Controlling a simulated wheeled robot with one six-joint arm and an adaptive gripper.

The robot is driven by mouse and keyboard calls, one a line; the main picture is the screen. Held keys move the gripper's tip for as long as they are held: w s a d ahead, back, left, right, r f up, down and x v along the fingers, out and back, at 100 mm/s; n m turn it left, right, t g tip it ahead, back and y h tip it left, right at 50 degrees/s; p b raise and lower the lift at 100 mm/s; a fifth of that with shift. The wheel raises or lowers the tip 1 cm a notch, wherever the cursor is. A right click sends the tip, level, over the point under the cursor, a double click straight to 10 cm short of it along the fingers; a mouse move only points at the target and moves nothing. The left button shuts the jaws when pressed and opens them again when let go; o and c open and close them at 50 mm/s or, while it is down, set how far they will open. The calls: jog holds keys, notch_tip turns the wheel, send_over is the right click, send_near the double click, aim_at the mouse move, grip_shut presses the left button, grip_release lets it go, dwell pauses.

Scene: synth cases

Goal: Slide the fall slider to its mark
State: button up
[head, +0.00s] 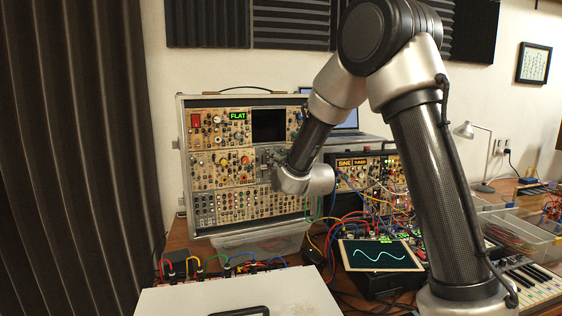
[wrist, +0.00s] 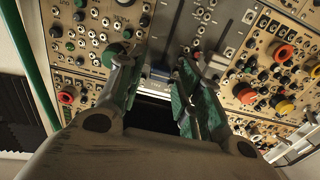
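The synth case (head: 186,150) stands upright on the table, with tan panels full of knobs and jacks. My gripper (head: 270,160) is at the middle of its front, small and partly hidden by my arm. In the wrist view my gripper (wrist: 156,72) has its two green-padded fingers apart, with a gap between them, pointing at a grey panel (wrist: 205,22). I see nothing clearly held between them. I cannot make out the fall slider or its mark; they are too small or hidden behind the fingers.
Red, orange and yellow knobs (wrist: 284,52) stick out right of the fingers in the wrist view. A second synth (head: 385,185) with many patch cables is right of the case. A screen with a wave (head: 378,255) and a white case lid (head: 180,300) are in front.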

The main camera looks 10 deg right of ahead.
jog(key=shift+s+f, duration=0.1)
jog(key=shift+s, duration=0.05)
jog(key=s+d, duration=0.1)
jog(key=s, duration=1)
jog(key=shift+s+d, duration=0.3)
